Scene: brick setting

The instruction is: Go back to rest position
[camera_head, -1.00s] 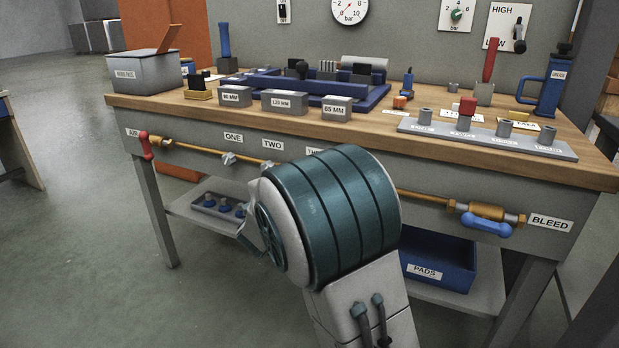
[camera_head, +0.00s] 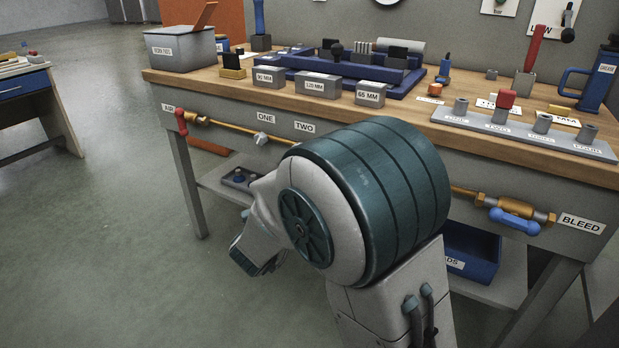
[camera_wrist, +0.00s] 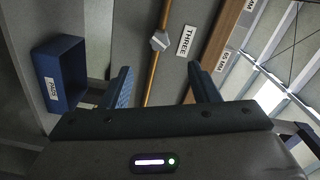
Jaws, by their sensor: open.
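My gripper (camera_wrist: 161,76) is open and empty in the wrist view, its two fingers wide apart. Beyond the fingers are the bench front, a brass pipe (camera_wrist: 153,68) with a grey valve (camera_wrist: 160,41), and a label reading THREE (camera_wrist: 186,41). The fingers appear apart from all of these. In the head view, my bent arm stands in front of the workbench (camera_head: 240,100), and my gripper is hidden behind it.
A blue bin (camera_head: 470,255) labelled PADS sits on the lower shelf, and also shows in the wrist view (camera_wrist: 62,75). A blue valve handle (camera_head: 515,221) and a red one (camera_head: 181,121) stick out from the bench front. Open floor lies at the left.

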